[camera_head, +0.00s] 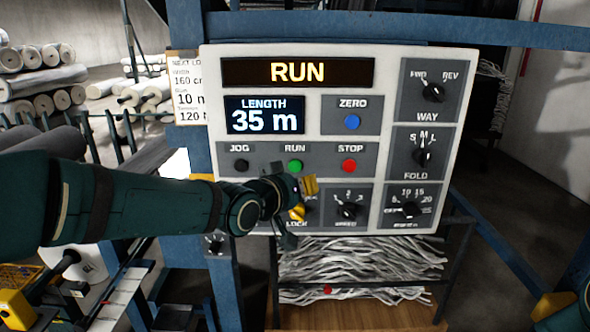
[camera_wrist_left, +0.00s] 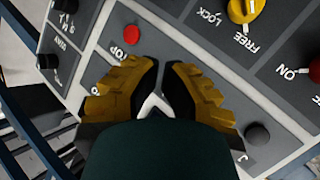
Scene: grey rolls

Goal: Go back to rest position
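My left gripper (camera_head: 305,197) is in front of the lower middle of a light grey control panel (camera_head: 212,95), its arm reaching in from the left. In the left wrist view its two yellow fingers (camera_wrist_left: 161,66) have their tips almost together, with nothing seen between them. The red STOP button (camera_head: 349,165) is right of the gripper; the green RUN button (camera_head: 295,166) is just above it. The black JOG button (camera_head: 241,165) is clear of the hand. Of my right gripper (camera_head: 552,306) only a yellow part shows at the bottom right corner; its fingertips are not clear.
The upper display (camera_head: 298,72) reads RUN and the length display (camera_head: 264,115) reads 35 m. A blue ZERO button (camera_head: 352,122) and black knobs sit to the right. Blue frame bars surround the panel. Shredded strips (camera_head: 360,262) lie below it. Floor at right is clear.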

